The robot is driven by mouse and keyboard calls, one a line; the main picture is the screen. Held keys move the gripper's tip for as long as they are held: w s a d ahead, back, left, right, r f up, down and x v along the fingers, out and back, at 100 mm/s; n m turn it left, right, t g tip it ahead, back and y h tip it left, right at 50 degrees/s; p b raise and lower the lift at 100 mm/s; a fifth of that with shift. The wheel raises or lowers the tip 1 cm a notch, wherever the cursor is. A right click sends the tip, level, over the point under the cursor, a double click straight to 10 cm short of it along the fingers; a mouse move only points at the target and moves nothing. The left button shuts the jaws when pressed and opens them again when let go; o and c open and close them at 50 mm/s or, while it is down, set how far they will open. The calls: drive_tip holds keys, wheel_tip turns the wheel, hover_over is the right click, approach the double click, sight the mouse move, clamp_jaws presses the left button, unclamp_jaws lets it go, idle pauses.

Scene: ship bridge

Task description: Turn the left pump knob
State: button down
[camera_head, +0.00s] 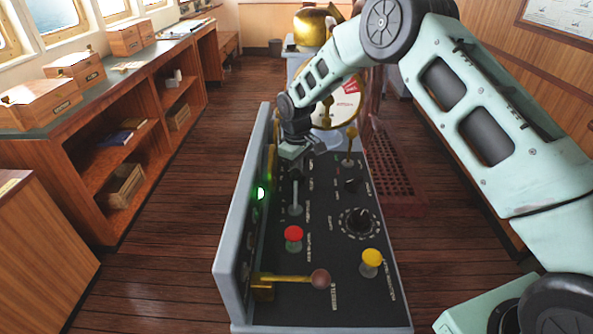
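The control console (330,255) stands in front of me with a black sloped panel. A small black knob (297,174) is on the panel's left side, toward the far end. A second small black knob (352,185) is to its right. Their labels are too small to read, but the first is the left one of the two. My gripper (293,153) points down just above and behind the left knob. Its fingers are small and partly hidden, so I cannot tell if they touch the knob or how far they are apart.
The panel also holds a grey lever (295,204), a red button (293,233), a yellow button (371,258), a large dial (359,222) and a brass lever with a brown ball (320,279). A raised wall lines the console's left edge. Wooden floor is clear to the left.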

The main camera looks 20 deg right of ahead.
drive_tip(key=c, duration=1.5)
unclamp_jaws()
drive_tip(key=shift+o, duration=0.2)
drive_tip(key=shift+r, duration=0.1)
wheel_tip(320, 180, up, 17)
drive_tip(key=b, duration=0.4)
drive_tip(key=shift+r, duration=0.15)
drive_tip(key=s+a+r+y, duration=0.1)
drive_tip(key=s+a, duration=0.4)
drive_tip(key=s, duration=0.6)
drive_tip(key=s+a+r, duration=0.1)
drive_tip(key=s+a, duration=0.4)
drive_tip(key=s, duration=0.6)
drive_tip(key=s+d+f, duration=0.2)
drive_tip(key=s, duration=0.8)
drive_tip(key=s+d+f, duration=0.2)
drive_tip(key=s, duration=0.8)
drive_tip(key=shift+s+d+f, duration=0.15)
drive_tip(key=shift+f, duration=0.1)
